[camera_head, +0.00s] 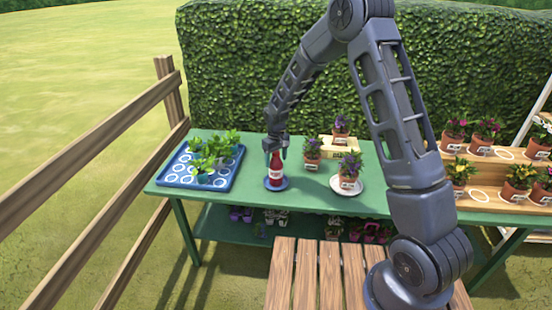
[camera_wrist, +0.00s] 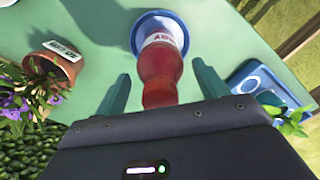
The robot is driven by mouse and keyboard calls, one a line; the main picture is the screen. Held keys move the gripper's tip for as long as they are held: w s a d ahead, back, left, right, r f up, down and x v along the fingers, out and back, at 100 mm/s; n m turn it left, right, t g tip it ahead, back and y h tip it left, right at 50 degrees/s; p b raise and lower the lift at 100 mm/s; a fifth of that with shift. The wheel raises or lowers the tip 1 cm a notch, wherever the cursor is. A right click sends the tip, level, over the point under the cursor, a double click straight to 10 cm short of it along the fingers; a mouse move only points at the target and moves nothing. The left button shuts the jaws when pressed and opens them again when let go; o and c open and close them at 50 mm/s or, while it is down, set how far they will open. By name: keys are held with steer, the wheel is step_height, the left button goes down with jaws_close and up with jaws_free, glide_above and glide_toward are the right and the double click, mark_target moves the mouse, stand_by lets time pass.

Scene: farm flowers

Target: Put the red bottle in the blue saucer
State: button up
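The red bottle (camera_head: 276,174) stands upright on the blue saucer (camera_head: 268,185) on the green table. In the wrist view the bottle (camera_wrist: 161,65), with a white label, has the blue saucer (camera_wrist: 141,27) around its base. My gripper (camera_head: 276,155) is above the saucer, around the bottle's upper part. In the wrist view my gripper (camera_wrist: 162,78) is open, with one finger on each side of the bottle and a visible gap on both sides.
A blue tray (camera_head: 223,184) with green seedlings is left of the saucer. A white saucer (camera_head: 335,189) with a potted purple flower (camera_head: 349,171) is to the right. Wooden tiers (camera_head: 482,198) with pots are at right, a hedge (camera_head: 235,65) behind.

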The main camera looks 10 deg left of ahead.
steer(key=shift+r, duration=0.15)
step_height(320, 180, up, 12)
steer(key=shift+r, duration=0.1)
stand_by(0.6)
steer(key=s+d+r+m+t, duration=0.15)
steer(key=s+d+r, duration=0.25)
steer(key=d+r, duration=0.65)
steer(key=s+d+r+m+t, duration=0.1)
steer(key=s+d+r+m, duration=0.25)
steer(key=d+r, duration=0.75)
steer(key=s+d+m+t, duration=0.2)
steer(key=s+d+m, duration=0.2)
steer(key=s+d, duration=1.5)
steer(key=s, duration=0.2)
steer(key=shift+s+f, duration=0.3)
steer(key=shift+f, duration=0.1)
